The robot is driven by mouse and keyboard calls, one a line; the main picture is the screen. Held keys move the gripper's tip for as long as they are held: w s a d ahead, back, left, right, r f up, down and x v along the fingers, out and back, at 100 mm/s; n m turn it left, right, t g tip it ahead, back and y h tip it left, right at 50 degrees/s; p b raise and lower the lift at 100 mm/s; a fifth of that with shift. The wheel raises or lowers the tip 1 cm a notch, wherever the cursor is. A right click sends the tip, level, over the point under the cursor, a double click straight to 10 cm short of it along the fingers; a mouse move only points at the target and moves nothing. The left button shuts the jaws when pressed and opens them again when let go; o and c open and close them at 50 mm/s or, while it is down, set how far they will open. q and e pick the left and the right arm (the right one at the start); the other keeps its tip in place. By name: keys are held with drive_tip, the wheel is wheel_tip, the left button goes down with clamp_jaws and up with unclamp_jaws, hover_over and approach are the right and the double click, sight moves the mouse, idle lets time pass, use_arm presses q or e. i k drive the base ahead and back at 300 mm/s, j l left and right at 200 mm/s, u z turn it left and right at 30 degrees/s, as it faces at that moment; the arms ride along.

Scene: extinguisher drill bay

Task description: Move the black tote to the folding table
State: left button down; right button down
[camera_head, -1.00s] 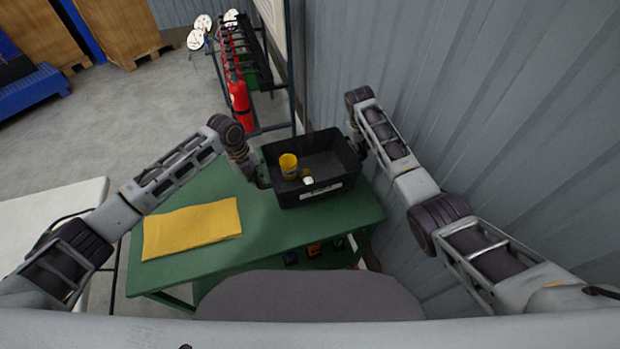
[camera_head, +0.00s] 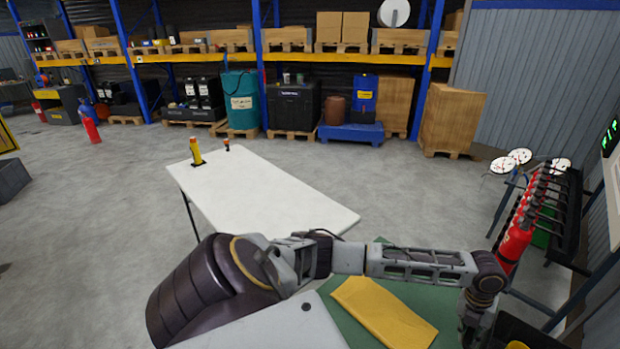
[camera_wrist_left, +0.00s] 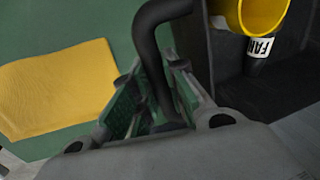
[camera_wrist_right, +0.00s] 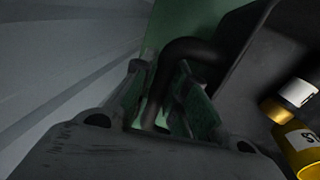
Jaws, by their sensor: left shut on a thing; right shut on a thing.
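The black tote (camera_head: 540,333) shows only in part at the bottom right edge of the head view. My left gripper (camera_head: 472,330) is at its left side. In the left wrist view my left gripper (camera_wrist_left: 155,105) is shut on one tote handle (camera_wrist_left: 150,40). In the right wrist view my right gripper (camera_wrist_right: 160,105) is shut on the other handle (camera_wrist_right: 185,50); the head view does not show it. Inside the tote are a yellow container (camera_wrist_left: 262,12) and a small white-labelled item (camera_wrist_right: 297,92). The white folding table (camera_head: 260,190) stands left of centre. Whether the tote touches the bench cannot be told.
A yellow cloth (camera_head: 385,312) lies on the green bench (camera_head: 345,328). A yellow cylinder (camera_head: 196,152) and a small orange-topped item (camera_head: 227,145) are at the folding table's far end; its middle is clear. A rack with red extinguishers (camera_head: 515,240) stands at right. Open floor surrounds the table.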

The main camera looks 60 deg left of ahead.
sight(262, 208)
drive_tip(key=j+u, duration=0.2)
drive_tip(key=j, duration=0.3)
drive_tip(key=k+j+u, duration=0.2)
drive_tip(key=j, duration=0.35)
drive_tip(key=i+j+u, duration=0.2)
drive_tip(key=j, duration=0.25)
drive_tip(key=j+u, duration=0.2)
drive_tip(key=j, duration=0.35)
drive_tip(key=j+u, duration=0.2)
drive_tip(key=j, duration=0.3)
drive_tip(key=i+j+u, duration=0.2)
drive_tip(key=j, duration=0.3)
drive_tip(key=i+j+u, duration=0.2)
drive_tip(key=j, duration=0.3)
drive_tip(key=k, duration=0.1)
